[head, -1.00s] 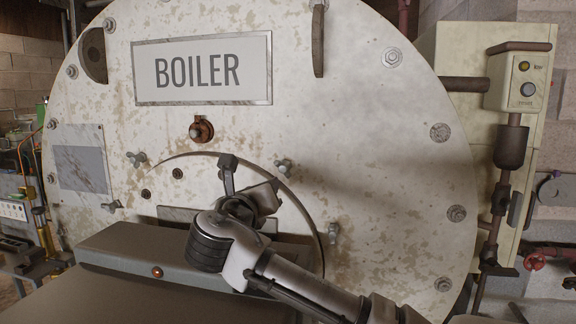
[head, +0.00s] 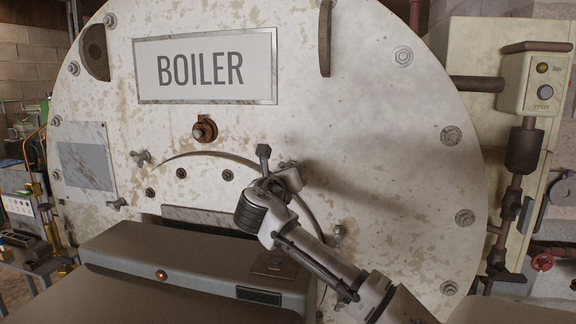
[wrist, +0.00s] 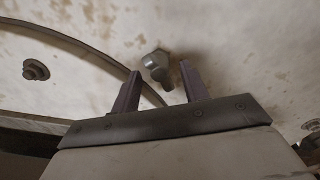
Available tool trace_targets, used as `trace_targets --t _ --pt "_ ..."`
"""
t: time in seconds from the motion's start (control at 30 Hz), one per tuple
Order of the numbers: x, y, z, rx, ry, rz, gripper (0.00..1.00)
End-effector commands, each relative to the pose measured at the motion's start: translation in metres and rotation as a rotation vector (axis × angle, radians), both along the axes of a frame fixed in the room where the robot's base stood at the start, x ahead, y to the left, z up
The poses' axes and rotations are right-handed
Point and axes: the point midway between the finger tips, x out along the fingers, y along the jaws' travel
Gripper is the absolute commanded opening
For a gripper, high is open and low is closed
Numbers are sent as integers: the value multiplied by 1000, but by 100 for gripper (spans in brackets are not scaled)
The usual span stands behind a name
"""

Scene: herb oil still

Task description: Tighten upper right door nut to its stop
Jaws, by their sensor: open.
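The upper right door nut, a grey wing nut (wrist: 156,62), shows in the wrist view against the white boiler plate. One of its wings points down between my fingers. My gripper (wrist: 160,74) is open, with one dark finger on each side of the nut's lower part. I cannot tell whether either finger touches it. In the head view my gripper (head: 282,182) is at the upper right of the round boiler door (head: 205,188), and it mostly hides that nut (head: 287,164).
Other wing nuts stand at the door's upper left (head: 140,158), left (head: 117,204) and lower right (head: 338,232). A rusty fitting (head: 204,129) sticks out above the door. A control box (head: 538,80) and pipes stand at the right. The plate right of the door is mostly clear.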

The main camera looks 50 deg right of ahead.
Motion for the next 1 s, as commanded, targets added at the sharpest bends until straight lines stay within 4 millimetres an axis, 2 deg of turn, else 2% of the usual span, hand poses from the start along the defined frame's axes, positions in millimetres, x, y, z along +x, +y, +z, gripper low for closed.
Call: trace_targets --t 0.2,0.53,0.87,1.0 --pt "10 -19 1 0 -1 0 44" --pt "11 -21 0 -1 0 0 44" --pt "11 -21 0 0 -1 0 3" --pt "11 -21 0 0 -1 0 0"
